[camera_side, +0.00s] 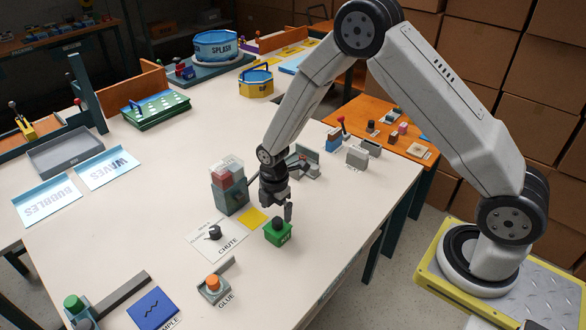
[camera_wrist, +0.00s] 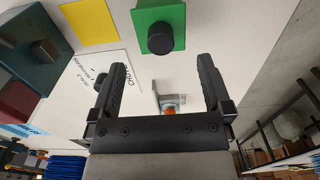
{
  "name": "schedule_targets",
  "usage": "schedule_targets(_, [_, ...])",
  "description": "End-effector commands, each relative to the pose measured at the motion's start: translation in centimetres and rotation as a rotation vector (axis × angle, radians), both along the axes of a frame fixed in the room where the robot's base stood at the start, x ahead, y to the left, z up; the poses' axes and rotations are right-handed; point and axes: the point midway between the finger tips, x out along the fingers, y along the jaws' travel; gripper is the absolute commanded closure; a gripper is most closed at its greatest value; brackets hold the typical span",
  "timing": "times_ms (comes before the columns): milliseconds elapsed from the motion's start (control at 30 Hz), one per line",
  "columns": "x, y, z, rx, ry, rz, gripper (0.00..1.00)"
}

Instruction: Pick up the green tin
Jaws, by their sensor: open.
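The green tin (camera_side: 278,233) is a small green box with a dark round knob on top. It stands upright on the white table, right of the yellow square. In the wrist view the green tin (camera_wrist: 158,14) is at the top, seen from above, beyond the fingertips. My gripper (camera_side: 281,205) is just above the tin in the side view, pointing down. In the wrist view my gripper (camera_wrist: 162,72) has its two fingers spread with nothing held between them. I cannot tell the exact gap between fingers and knob.
A grey box with a clear top (camera_side: 229,190) stands close left of my gripper. A yellow square (camera_side: 253,218) and the white CHUTE card (camera_side: 216,240) lie beside the tin. The orange GLUE button (camera_side: 212,283) is in front. Grey fixtures (camera_side: 303,163) stand behind. The table right of the tin is clear.

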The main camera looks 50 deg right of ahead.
Motion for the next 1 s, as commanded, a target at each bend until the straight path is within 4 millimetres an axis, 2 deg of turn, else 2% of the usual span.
schedule_targets(167, [0.0, 0.0, -0.3, 0.0, 0.0, -0.001, 0.0])
schedule_targets(500, [0.0, 0.0, -2.5, 0.0, -0.001, -0.003, 0.0])
schedule_targets(833, [0.0, 0.0, -3.0, 0.0, 0.0, -0.003, 0.0])
schedule_targets(1000, [-0.1, -0.1, -4.4, 0.0, 0.001, -0.003, 0.0])
